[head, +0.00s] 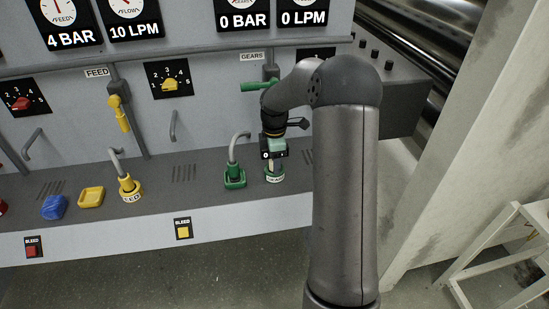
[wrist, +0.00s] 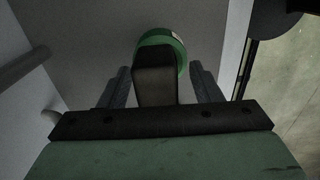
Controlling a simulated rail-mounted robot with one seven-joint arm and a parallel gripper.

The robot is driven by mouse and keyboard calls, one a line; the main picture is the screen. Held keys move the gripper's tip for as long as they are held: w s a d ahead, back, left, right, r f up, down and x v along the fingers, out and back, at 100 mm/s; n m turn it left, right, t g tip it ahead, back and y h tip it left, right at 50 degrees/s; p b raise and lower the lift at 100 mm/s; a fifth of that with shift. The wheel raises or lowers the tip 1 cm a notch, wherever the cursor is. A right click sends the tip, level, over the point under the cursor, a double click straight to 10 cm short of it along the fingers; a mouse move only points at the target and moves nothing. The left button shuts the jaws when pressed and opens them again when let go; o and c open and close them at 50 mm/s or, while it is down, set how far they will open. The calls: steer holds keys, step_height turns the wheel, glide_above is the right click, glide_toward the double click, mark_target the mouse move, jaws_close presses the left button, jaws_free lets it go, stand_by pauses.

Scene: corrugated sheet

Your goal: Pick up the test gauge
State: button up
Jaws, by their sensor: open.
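My gripper (wrist: 160,71) is open over the green port labelled GEARS (head: 275,177) on the grey ledge. In the wrist view its two dark fingers stand on either side of a dark block (wrist: 155,88). The block appears to be the test gauge, but its face is not readable. A green ring (wrist: 168,42) shows just beyond the block. I cannot tell whether the fingers touch the block. In the head view my gripper (head: 272,153) and wrist cover most of this spot, and my arm hides what lies to its right.
A green hose plug (head: 235,178) sits just left of my gripper. Further left are a yellow hose plug (head: 129,188), a yellow piece (head: 91,197) and a blue piece (head: 54,207). A green-handled valve (head: 258,87) is on the panel above. A pale post (head: 470,120) stands right.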

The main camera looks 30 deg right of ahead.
steer(key=c, duration=1.2)
steer(key=shift+r, duration=0.2)
